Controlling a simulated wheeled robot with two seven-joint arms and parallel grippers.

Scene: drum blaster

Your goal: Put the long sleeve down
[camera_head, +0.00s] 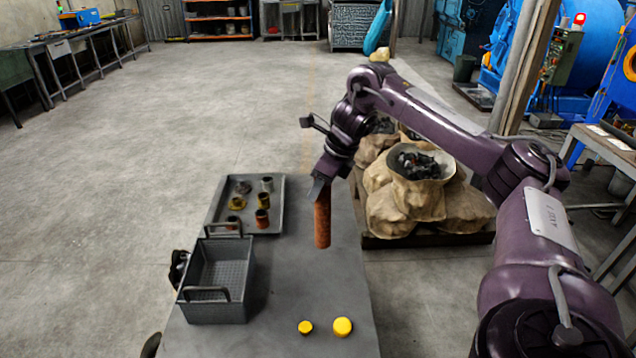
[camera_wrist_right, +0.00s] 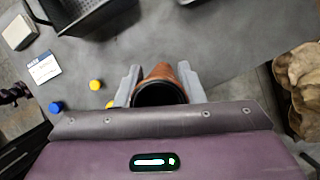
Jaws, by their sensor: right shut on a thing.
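The long sleeve (camera_head: 322,222) is a rust-brown tube held close to upright over the grey table (camera_head: 290,290). My right gripper (camera_head: 322,190) is shut on its upper end. In the right wrist view the sleeve (camera_wrist_right: 162,72) sits between the two grey fingers of my right gripper (camera_wrist_right: 160,85), its dark open end facing the camera. I cannot tell whether the sleeve's lower end touches the table. My left gripper is not in view.
A grey tray (camera_head: 275,215) with several small sleeves lies at the back left. A dark basket (camera_head: 217,310) with handles stands at the front left. Two yellow caps (camera_head: 305,327) (camera_head: 343,327) lie near the front edge. Sacks (camera_head: 420,195) stand right of the table.

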